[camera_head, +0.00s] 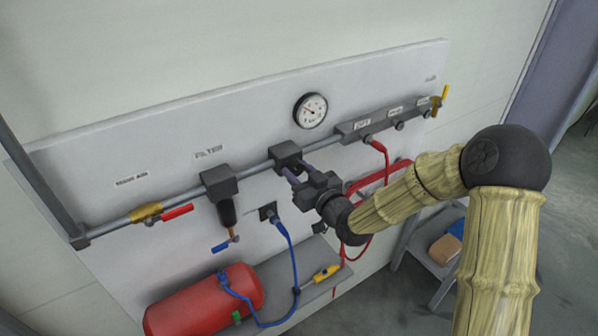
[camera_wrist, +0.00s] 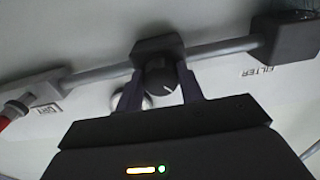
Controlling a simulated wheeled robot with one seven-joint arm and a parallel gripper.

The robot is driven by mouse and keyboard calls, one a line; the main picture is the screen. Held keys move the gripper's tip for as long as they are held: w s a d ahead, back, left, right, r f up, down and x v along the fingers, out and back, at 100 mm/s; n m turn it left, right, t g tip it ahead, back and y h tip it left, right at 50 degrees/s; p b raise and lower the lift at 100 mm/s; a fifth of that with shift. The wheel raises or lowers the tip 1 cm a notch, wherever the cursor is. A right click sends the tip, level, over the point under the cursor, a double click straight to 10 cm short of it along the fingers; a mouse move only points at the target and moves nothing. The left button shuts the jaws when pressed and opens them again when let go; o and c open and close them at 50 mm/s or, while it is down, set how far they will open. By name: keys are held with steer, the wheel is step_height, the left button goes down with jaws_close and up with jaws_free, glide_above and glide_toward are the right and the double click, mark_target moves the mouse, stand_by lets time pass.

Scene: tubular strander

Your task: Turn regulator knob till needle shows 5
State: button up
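The regulator (camera_head: 287,152) is a dark block on the grey pipe, below a round white gauge (camera_head: 311,110). The gauge's needle seems to point up and left, but its numbers are too small to read. In the wrist view the regulator's round black knob (camera_wrist: 161,78) faces me and has a short white mark at its lower right. My gripper (camera_wrist: 162,84) has one finger on each side of the knob; I cannot tell whether they touch it. In the head view my gripper (camera_head: 297,172) reaches up to the regulator and hides the knob.
The filter (camera_head: 220,184) hangs left of the regulator. A red-handled valve (camera_head: 147,212) is farther left. A manifold (camera_head: 375,124) with red hoses is at the right. A red tank (camera_head: 205,302) and a blue hose (camera_head: 292,262) are below.

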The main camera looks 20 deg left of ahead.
steer(key=shift+c, duration=1.3)
steer(key=shift+m+b, duration=0.5)
steer(key=shift+m, duration=0.1)
steer(key=m+b, duration=0.2)
steer(key=shift+f+m, duration=0.1)
steer(key=shift+m, duration=0.2)
steer(key=m+b, duration=0.1)
steer(key=m, duration=0.2)
steer(key=shift+m, duration=0.4)
steer(key=m+b, duration=0.1)
steer(key=m, duration=0.2)
steer(key=shift+s+m, duration=0.1)
steer(key=shift+m, duration=0.3)
steer(key=o, duration=1)
